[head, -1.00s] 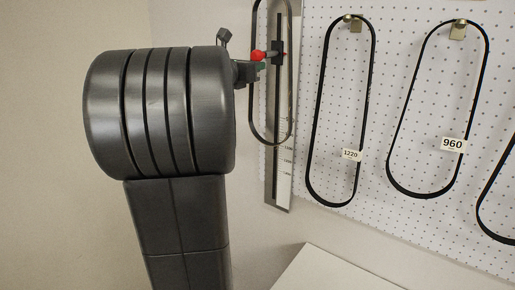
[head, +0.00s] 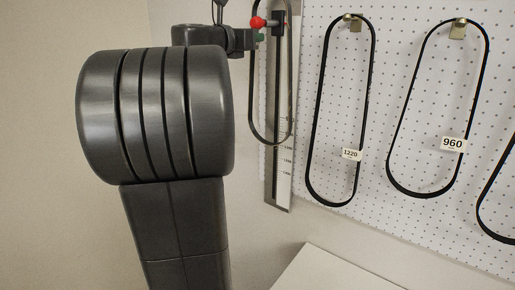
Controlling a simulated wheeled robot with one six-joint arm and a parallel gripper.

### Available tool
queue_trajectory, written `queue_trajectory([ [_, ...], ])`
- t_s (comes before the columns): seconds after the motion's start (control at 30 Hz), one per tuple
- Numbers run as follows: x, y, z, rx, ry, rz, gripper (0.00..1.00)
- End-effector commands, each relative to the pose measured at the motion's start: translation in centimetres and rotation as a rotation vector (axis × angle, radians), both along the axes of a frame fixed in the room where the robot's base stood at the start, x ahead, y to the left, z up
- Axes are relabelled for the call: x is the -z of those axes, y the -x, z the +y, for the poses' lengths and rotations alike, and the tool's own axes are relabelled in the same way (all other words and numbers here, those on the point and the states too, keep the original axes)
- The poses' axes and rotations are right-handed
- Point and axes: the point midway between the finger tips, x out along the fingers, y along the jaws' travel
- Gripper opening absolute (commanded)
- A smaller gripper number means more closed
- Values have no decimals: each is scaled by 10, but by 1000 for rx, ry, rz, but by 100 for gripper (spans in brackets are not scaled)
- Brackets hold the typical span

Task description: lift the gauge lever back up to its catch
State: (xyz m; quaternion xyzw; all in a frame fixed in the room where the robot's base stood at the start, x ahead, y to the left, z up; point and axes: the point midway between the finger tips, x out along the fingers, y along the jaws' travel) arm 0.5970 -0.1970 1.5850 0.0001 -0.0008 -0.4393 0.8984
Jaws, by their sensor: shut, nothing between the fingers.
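The gauge lever shows as a red knob (head: 257,22) on a dark slider near the top of the pale vertical gauge scale (head: 283,180). A black belt loop (head: 250,105) hangs in front of the scale, beside the slider. My gripper (head: 257,38) is shut and empty, just under the red knob. Whether it touches the lever is hard to tell. The catch cannot be made out in this view.
Black belts tagged 1220 (head: 350,155) and 960 (head: 453,143) hang from hooks on the white pegboard (head: 400,40) to the right. A white surface (head: 330,270) lies at the bottom. The wall at left is bare.

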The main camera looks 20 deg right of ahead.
Motion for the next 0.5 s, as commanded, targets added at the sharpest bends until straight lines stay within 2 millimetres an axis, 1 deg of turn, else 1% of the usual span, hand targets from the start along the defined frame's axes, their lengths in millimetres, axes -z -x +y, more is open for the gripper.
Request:
queue_trajectory([
  [0.2,6,16,22,-3,-1,-1,0],
  [0.5,12,36,47,-3,0,1,0],
])
